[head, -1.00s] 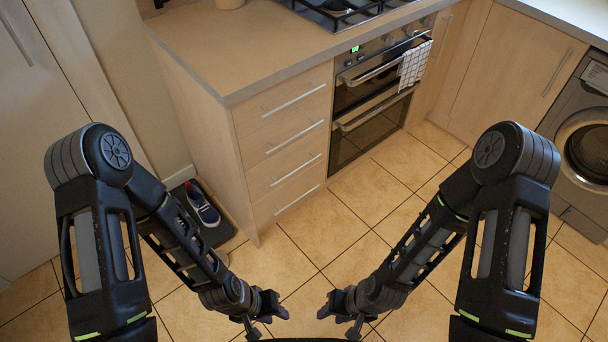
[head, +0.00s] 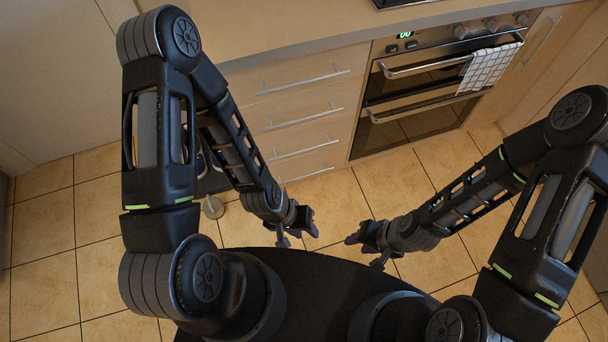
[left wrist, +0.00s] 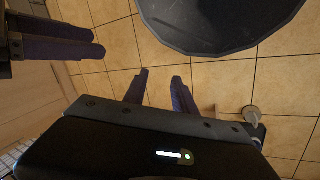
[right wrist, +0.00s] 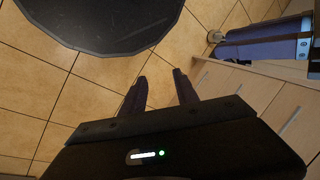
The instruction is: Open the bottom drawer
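A light wood cabinet holds a stack of several drawers with bar handles in the head view. The bottom drawer (head: 322,180) is the lowest front, just above the floor. It looks shut, and its handle (head: 307,174) is thin and pale. My left arm covers the cabinet's left side. My left gripper (head: 311,222) is open and empty, in front of and below the bottom drawer, apart from it. Its fingers stand apart in the left wrist view (left wrist: 161,76). My right gripper (head: 352,236) is open and empty to the right, also seen in the right wrist view (right wrist: 159,76).
A double oven (head: 425,90) with a checked towel (head: 489,67) stands right of the drawers. The worktop (head: 290,25) overhangs them. A small grey round-based object (head: 213,207) is on the floor left of my left gripper. Tiled floor (head: 345,205) is clear before the drawers.

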